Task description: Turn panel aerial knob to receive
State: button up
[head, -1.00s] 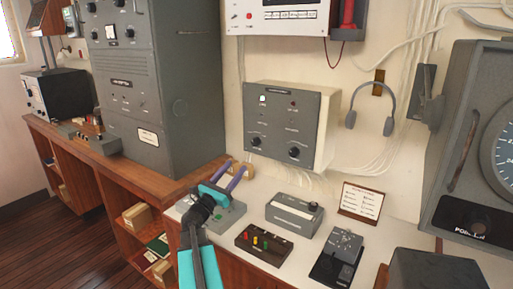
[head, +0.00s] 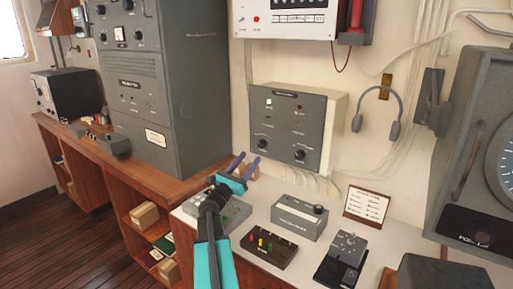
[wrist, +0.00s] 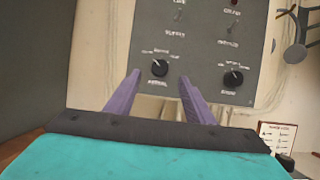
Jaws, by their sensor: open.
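The grey wall panel (head: 285,128) has a lit green lamp, a red lamp and two black knobs low on its face. The left knob (head: 261,143) seems to be the aerial knob; its small lettering is blurred. It shows in the wrist view (wrist: 159,68) with a light pointer mark. The right knob (head: 299,155) is a second dial, also in the wrist view (wrist: 233,78). My gripper (head: 247,163), with purple fingers, is open and empty, lower left of the panel. In the wrist view its fingers (wrist: 160,80) stand either side of the left knob's line of sight, apparently short of it.
Below the panel, a white worktop (head: 190,207) holds a grey box with a knob (head: 300,218), a dark box with coloured buttons (head: 268,247) and a key unit (head: 341,260). A tall grey cabinet (head: 185,90) stands left. A headset (head: 377,115) hangs right.

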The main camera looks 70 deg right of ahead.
aim_at(260, 145)
jog(key=shift+p+x, duration=1.1)
jog(key=shift+x, duration=2.75)
jog(key=c, duration=1)
jog(key=shift+s+a, duration=0.1)
jog(key=shift+a, duration=0.2)
jog(key=shift+c, duration=0.3)
jog(key=shift+d, duration=0.2)
